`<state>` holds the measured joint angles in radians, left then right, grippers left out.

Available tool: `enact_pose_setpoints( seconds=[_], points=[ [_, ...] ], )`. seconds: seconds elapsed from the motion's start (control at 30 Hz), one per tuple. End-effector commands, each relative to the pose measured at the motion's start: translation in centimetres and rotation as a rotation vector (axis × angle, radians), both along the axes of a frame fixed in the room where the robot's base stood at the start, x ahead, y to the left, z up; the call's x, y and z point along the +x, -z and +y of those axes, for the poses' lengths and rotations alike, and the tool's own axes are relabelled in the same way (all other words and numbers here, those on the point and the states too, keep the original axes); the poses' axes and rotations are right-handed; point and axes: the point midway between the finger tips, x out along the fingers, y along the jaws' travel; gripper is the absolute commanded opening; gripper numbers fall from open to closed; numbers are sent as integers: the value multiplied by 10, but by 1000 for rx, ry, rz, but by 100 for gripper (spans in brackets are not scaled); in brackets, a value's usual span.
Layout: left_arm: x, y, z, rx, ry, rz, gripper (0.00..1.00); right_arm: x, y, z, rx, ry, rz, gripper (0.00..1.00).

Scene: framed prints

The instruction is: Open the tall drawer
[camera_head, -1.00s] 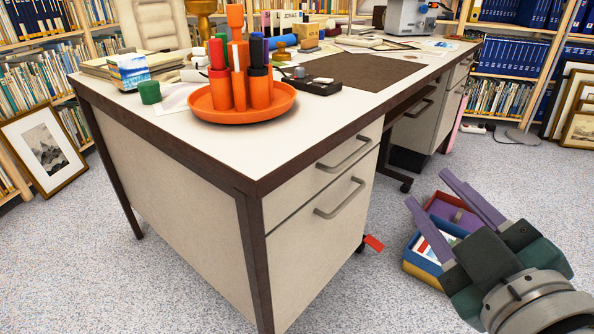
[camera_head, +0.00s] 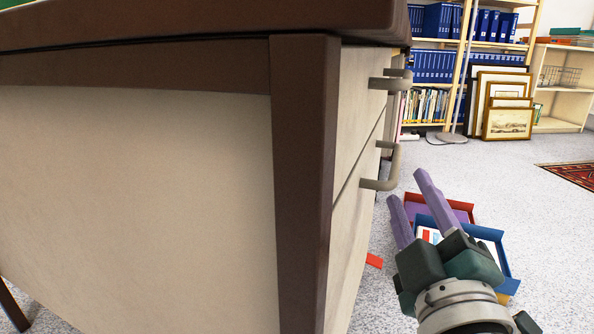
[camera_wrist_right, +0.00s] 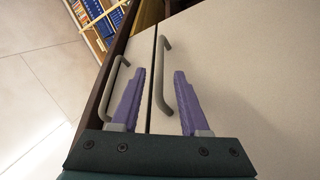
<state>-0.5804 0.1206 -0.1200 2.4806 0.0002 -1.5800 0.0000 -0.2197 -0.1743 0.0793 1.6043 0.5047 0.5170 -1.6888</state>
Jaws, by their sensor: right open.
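The tall drawer (camera_head: 350,225) is the lower cream front on the desk's right side, seen at a steep angle. It looks closed. Its grey bar handle (camera_head: 393,168) stands out from the front, and the same handle (camera_wrist_right: 164,85) shows in the right wrist view. My right gripper (camera_head: 404,184) has purple fingers and is open and empty, just right of and below this handle in the head view. In the wrist view the handle appears between the fingers (camera_wrist_right: 159,74), but I cannot tell how far in front of them it is. My left gripper is not in view.
The upper, shorter drawer (camera_head: 352,110) has its own handle (camera_head: 391,80) close above. The desk's dark leg (camera_head: 303,180) stands at the near corner. A blue box (camera_head: 505,258) and a red box (camera_head: 462,212) sit on the floor beyond my gripper. Open floor lies right.

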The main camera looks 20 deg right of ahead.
Motion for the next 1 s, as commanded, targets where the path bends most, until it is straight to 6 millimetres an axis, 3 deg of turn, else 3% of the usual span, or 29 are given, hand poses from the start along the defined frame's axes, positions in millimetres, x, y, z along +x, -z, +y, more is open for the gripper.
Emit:
enact_pose_setpoints(
  seconds=[0.1, 0.33, 0.73, 1.0],
  points=[
    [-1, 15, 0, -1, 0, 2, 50, 22, -3, -10, 0, 1, -8, 45],
    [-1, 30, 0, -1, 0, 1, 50, 56, -11, -24, 0, 1, -4, 45],
    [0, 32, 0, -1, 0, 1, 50, 66, -15, -28, 0, -1, 1, 45],
    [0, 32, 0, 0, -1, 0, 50, 66, -15, -28, 1, -1, 0, 16]
  ],
)
